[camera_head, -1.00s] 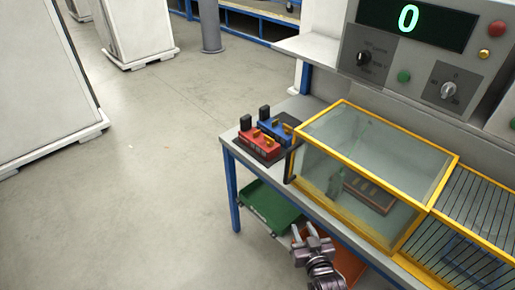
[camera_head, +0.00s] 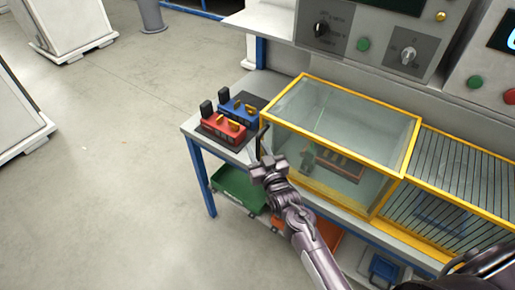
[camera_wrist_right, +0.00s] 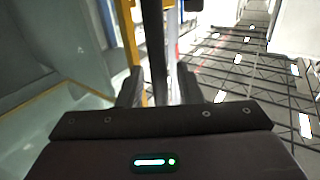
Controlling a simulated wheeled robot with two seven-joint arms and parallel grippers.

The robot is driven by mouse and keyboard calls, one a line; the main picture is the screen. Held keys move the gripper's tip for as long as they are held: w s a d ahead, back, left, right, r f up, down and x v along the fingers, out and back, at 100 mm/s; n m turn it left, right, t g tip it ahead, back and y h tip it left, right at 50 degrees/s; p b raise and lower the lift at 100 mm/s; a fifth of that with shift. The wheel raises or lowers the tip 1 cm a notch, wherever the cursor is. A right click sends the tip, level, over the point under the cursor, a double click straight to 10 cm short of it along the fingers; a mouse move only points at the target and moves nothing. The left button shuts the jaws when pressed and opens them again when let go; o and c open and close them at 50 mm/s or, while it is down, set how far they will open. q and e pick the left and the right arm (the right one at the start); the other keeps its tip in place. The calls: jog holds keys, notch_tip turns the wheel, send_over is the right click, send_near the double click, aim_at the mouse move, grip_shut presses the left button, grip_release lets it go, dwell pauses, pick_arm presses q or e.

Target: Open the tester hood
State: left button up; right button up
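The tester hood (camera_head: 330,112) is a clear box with a yellow frame on the bench, and it is closed. Its dark upright handle (camera_head: 263,140) is at the left front corner, and a dark bar, likely this handle, also shows in the right wrist view (camera_wrist_right: 154,45). My right gripper (camera_head: 268,162) is at the handle. In the wrist view its two fingers (camera_wrist_right: 158,88) stand on either side of the bar, with gaps visible, so it looks open. Contact is not clear. A reddish-brown board (camera_head: 338,163) shows through the hood. My left gripper is not in view.
Red (camera_head: 224,129) and blue (camera_head: 240,110) modules sit on a dark mat left of the hood. A barred yellow guard (camera_head: 450,180) adjoins its right side. Green (camera_head: 237,188) and orange (camera_head: 318,232) bins are under the bench.

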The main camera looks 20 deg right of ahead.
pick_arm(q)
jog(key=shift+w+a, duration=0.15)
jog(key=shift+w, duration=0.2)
pick_arm(e)
grip_shut()
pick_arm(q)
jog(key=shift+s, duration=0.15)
